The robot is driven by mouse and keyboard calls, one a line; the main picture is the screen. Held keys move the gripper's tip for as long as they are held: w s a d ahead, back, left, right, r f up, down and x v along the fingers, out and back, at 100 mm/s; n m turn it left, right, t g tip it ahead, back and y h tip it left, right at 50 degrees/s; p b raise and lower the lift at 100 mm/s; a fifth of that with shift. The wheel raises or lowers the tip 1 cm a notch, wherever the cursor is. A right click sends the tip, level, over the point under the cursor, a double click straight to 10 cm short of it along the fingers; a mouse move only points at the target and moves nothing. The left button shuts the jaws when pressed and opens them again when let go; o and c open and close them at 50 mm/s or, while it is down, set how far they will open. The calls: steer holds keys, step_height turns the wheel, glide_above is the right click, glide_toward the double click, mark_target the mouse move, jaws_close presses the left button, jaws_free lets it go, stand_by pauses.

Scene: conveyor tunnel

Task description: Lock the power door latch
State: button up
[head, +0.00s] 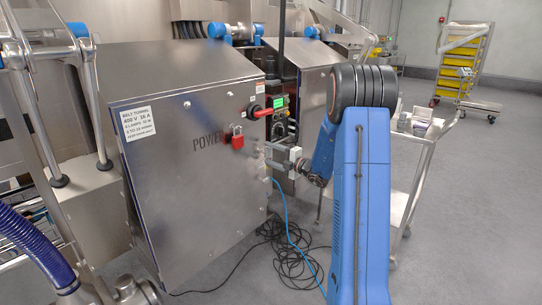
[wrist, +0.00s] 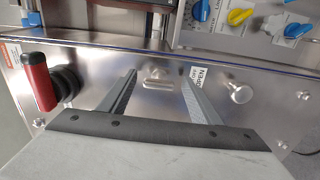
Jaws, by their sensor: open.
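The steel power cabinet (head: 190,185), marked POWER, stands at the centre-left of the head view. A red padlock (head: 237,140) hangs on its front. In the wrist view, a small metal fitting (wrist: 157,77), possibly the latch, lies on a steel face, framed between my fingers. A round metal knob (wrist: 241,94) sits to the right of it. A red handle on a black base (wrist: 42,82) is at the left. My gripper (head: 270,153) is open at the cabinet's right edge. I cannot tell whether the fingers touch the fitting.
A control panel with blue and yellow knobs (wrist: 238,17) is at the top of the wrist view. Black cables (head: 285,245) and a blue hose lie on the floor below. A steel cart (head: 425,135) stands to the right. A yellow rack (head: 458,65) stands farther back.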

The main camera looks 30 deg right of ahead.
steer(key=v, duration=1.7)
steer(key=shift+s, duration=0.2)
